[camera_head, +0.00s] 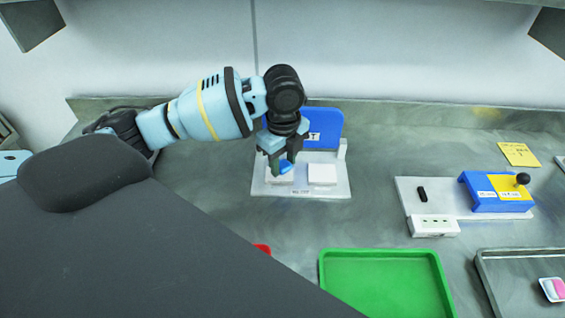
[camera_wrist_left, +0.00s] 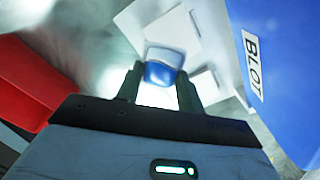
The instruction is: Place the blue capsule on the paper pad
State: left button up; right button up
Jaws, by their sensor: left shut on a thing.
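My left gripper (camera_head: 284,166) is shut on the blue capsule (camera_head: 286,167), over the left part of a white blotting stand (camera_head: 300,189). In the left wrist view the capsule (camera_wrist_left: 160,71) sits between the two fingertips (camera_wrist_left: 160,88), blue on the near side and pale on the far side. Two white square paper pads lie on the stand; the right one (camera_head: 322,174) is bare, and the left one (camera_head: 279,178) is partly under the gripper. I cannot tell whether the capsule touches the left pad. My right gripper is not in view.
A blue upright panel (camera_head: 328,122) marked BLOT stands behind the pads. A green tray (camera_head: 385,283) is in front, with a red thing (camera_head: 263,249) left of it. A blue and yellow device (camera_head: 495,192) stands at the right, above a metal tray (camera_head: 500,290) holding a pink and white item.

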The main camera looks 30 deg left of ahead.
aim_at(281, 164)
pick_arm(q)
jog(key=shift+w+a, duration=0.75)
jog(key=shift+w+a+f, duration=0.15)
jog(key=shift+f, duration=1.7)
jog(key=shift+f, duration=0.1)
jog(key=o, duration=0.9)
jog(key=shift+o, duration=0.2)
notch_tip(281, 164, up, 12)
jog(key=shift+r+p, duration=0.15)
jog(key=shift+p, duration=0.15)
